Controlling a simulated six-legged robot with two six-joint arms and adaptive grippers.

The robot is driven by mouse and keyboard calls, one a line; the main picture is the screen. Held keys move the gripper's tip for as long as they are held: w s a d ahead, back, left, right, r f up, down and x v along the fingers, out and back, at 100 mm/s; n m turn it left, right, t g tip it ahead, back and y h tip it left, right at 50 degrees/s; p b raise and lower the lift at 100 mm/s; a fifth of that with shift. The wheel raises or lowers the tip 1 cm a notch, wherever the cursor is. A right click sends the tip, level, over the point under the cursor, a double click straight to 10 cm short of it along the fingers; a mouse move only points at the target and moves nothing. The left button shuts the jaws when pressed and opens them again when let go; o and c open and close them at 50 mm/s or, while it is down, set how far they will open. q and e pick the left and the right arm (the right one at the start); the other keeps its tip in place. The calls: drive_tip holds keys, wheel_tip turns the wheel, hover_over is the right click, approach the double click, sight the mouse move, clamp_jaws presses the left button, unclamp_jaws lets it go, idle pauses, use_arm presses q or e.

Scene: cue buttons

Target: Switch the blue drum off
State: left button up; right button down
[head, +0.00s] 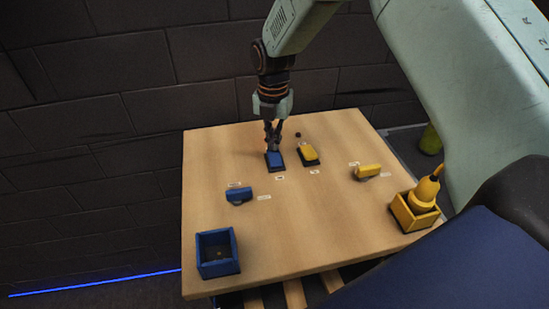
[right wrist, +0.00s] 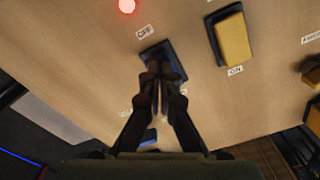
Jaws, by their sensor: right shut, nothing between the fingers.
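A blue rocker switch (head: 275,160) in a dark frame lies on the wooden table (head: 320,230). Its dark frame also shows in the right wrist view (right wrist: 174,52), with an OFF label (right wrist: 145,32) beyond it. My right gripper (head: 272,146) points down, shut and empty, with its tips at the blue switch; in the right wrist view the fingers (right wrist: 160,82) cover most of it. I cannot tell whether they press it. A small blue drum-like piece (head: 239,195) with labels beside it sits nearer the front left. My left gripper is not in view.
A yellow switch (head: 308,154) stands close right of the blue one. A yellow drum-like piece (head: 369,171), a yellow box (head: 412,217) holding a yellow object, and a blue box (head: 217,252) are around. A red lamp (right wrist: 127,5) glows. The table's front middle is clear.

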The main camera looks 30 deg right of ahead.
drive_tip(key=shift+a+f, duration=0.1)
drive_tip(key=shift+f, duration=0.1)
drive_tip(key=shift+f, duration=0.25)
drive_tip(key=shift+f+b, duration=0.25)
drive_tip(key=shift+b, duration=0.05)
idle(0.3)
drive_tip(key=shift+r, duration=0.1)
drive_tip(key=shift+r+p, duration=3.2)
drive_tip(key=shift+r, duration=0.3)
drive_tip(key=shift+f, duration=0.1)
